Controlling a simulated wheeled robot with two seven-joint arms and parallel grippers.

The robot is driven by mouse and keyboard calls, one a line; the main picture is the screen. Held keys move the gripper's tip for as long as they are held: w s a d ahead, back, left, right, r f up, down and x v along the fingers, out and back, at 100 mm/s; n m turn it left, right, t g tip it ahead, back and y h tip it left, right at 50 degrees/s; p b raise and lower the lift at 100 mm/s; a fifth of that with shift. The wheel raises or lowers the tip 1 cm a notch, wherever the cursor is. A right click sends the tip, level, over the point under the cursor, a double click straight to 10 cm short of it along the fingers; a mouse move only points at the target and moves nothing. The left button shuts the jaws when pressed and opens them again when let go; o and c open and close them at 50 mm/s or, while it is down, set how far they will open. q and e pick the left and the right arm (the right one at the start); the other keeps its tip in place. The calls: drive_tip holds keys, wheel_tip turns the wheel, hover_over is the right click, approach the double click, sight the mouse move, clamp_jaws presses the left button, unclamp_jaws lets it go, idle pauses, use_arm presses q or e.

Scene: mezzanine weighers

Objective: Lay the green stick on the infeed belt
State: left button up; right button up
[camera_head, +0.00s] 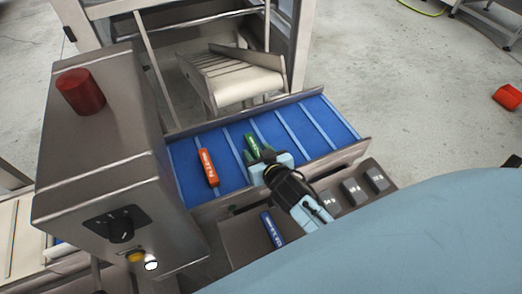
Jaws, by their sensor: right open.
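The green stick (252,143) is on the blue infeed belt (236,139), between two of its raised bars. Its lower end is partly hidden by my right gripper (261,157). The gripper is open, with its fingertips close to the stick's near end; I cannot tell whether they touch it. An orange stick (208,167) lies on the belt to the left, in another section. My left gripper is not in view.
A grey metal housing (105,150) with a red cap (81,91) stands left of the belt. A blue stick (271,229) lies in a tray in front. Grey blocks (352,189) sit to its right. Metal rails edge the belt, and its right sections are empty.

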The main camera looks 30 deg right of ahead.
drive_tip(key=shift+s+r, duration=0.15)
drive_tip(key=shift+r, duration=0.1)
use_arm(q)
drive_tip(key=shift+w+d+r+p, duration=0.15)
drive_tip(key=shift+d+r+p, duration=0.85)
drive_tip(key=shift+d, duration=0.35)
use_arm(e)
drive_tip(key=v, duration=1.1)
drive_tip(key=shift+s, duration=0.35)
